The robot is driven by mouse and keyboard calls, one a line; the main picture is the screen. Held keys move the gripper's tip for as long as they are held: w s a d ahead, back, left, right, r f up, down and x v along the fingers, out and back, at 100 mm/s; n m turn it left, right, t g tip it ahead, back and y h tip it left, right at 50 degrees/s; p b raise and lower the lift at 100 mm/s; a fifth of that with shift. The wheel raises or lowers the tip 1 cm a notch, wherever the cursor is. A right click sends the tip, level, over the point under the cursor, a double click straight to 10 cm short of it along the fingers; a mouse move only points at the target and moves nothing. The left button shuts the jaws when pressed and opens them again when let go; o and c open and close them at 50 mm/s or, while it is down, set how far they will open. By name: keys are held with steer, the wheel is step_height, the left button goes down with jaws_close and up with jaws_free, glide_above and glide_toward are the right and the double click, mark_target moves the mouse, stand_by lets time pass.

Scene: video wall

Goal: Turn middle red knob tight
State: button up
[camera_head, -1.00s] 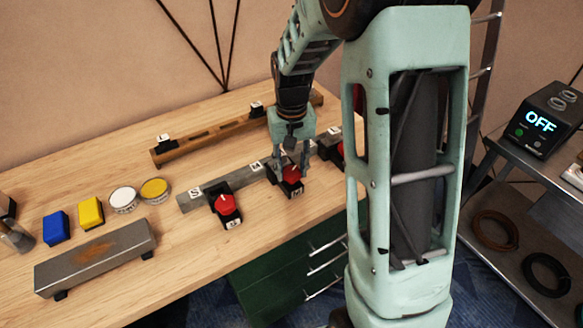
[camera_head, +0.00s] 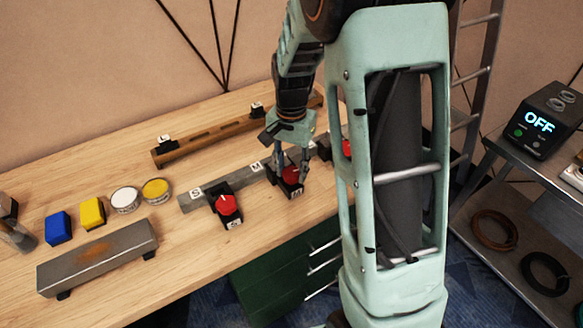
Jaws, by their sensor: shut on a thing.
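Three red knobs on black blocks sit along a grey bar on the wooden bench. The middle red knob (camera_head: 290,174) is on the block by the label M. My gripper (camera_head: 291,170) points down over it and is shut on it, with the fingers at its sides. The fingers partly cover the knob. The right red knob (camera_head: 347,147) is mostly hidden behind my arm.
A wooden rail (camera_head: 205,137) lies behind the grey bar (camera_head: 240,184). A grey metal block (camera_head: 97,262), blue block (camera_head: 59,228), yellow block (camera_head: 92,212) and two round tins (camera_head: 155,190) are at left. A box reading OFF (camera_head: 545,122) stands on a shelf at right.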

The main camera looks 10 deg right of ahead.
mark_target(291, 171)
stand_by(0.4)
steer(key=o, duration=1.1)
step_height(291, 171, up, 12)
steer(key=shift+r, duration=0.1)
